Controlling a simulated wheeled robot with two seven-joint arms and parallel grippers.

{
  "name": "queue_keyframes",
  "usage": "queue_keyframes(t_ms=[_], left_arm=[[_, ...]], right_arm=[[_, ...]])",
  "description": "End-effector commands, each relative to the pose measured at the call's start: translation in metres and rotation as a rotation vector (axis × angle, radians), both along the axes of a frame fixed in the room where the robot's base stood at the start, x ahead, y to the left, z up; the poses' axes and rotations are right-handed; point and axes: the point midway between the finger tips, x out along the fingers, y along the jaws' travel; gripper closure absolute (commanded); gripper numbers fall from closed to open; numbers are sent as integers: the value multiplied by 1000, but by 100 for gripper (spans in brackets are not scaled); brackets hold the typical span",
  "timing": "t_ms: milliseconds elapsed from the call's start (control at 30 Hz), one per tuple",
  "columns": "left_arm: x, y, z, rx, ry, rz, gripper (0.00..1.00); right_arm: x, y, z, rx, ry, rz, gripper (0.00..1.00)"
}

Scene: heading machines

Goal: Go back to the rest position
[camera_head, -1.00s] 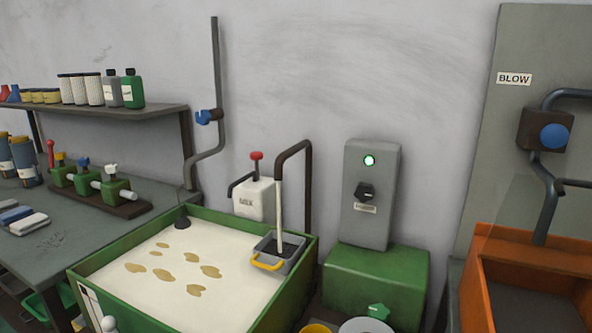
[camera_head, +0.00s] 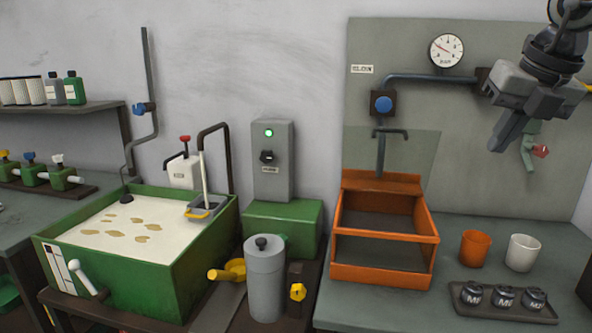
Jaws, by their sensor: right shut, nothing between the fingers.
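My right gripper (camera_head: 506,137) is in the upper right of the head view, raised in front of the grey-green back panel. Its fingers point down and to the left, are closed together and hold nothing. It is apart from everything on the bench and hangs above the orange cup (camera_head: 475,248) and the white cup (camera_head: 522,253). My left gripper is not in view.
A tray (camera_head: 510,311) of dark labelled pieces lies at the front right. A green tank (camera_head: 190,275) of milky liquid and a grey canister (camera_head: 264,285) stand left.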

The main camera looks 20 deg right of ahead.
Motion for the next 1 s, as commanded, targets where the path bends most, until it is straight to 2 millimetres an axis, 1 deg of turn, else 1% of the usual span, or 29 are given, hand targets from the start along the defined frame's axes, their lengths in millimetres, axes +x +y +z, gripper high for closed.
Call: queue_keyframes(t_ms=[33,167,267,367,400,467,500,567,600,667,700,767,800,867,900,967,1000], left_arm=[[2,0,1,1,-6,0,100],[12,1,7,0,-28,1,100],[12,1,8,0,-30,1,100],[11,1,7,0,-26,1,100],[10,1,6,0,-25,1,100],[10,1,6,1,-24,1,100],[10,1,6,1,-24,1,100],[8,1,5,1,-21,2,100],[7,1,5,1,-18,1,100],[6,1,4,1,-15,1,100],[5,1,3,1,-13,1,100],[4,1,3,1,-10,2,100],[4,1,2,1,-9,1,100],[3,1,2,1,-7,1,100],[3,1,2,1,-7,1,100],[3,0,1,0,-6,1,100],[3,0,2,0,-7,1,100]], right_arm=[[7,6,-15,46,1,28,100],[24,25,-48,169,-15,99,100],[37,44,-80,298,-35,152,100],[51,73,-119,479,-69,201,100],[57,88,-139,576,-89,213,100],[64,115,-169,754,-131,215,100],[68,133,-189,879,-164,196,100],[72,157,-214,1063,-221,138,100],[73,170,-231,1176,-257,78,100],[73,186,-255,1334,-309,-42,100],[72,195,-272,1427,-339,-141,100],[69,206,-298,1548,-378,-313,100],[64,212,-318,1614,-393,-442,100],[54,221,-349,1689,-406,-654,100],[44,229,-371,1723,-401,-805,100],[26,241,-405,1752,-377,-1036,100],[12,252,-426,1754,-349,-1186,100]])
